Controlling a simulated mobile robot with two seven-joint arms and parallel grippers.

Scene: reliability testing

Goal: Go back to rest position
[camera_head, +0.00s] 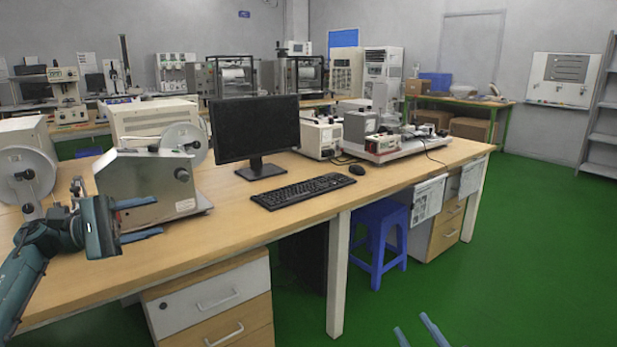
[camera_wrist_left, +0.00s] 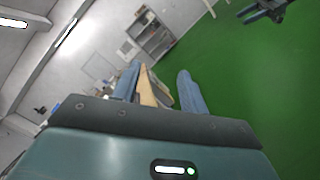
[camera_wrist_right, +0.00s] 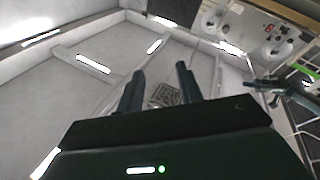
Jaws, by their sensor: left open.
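My left gripper (camera_head: 159,215) is at the left of the head view, in front of the grey machine with a disc and over the table's near left part. Its two blue fingers point right and stand apart with nothing between them. They also show apart in the left wrist view (camera_wrist_left: 158,72). My right gripper (camera_head: 409,321) shows only as two blue fingertips at the bottom edge of the head view, over the green floor. In the right wrist view (camera_wrist_right: 160,72) its fingers are apart and empty, facing pale wall and ceiling surfaces.
A long wooden table (camera_head: 225,222) holds a monitor (camera_head: 256,128), a keyboard (camera_head: 303,190), a grey machine (camera_head: 150,180) and other instruments. Drawers (camera_head: 211,305) and a blue stool (camera_head: 377,240) are below. The green floor (camera_head: 545,250) at the right is clear.

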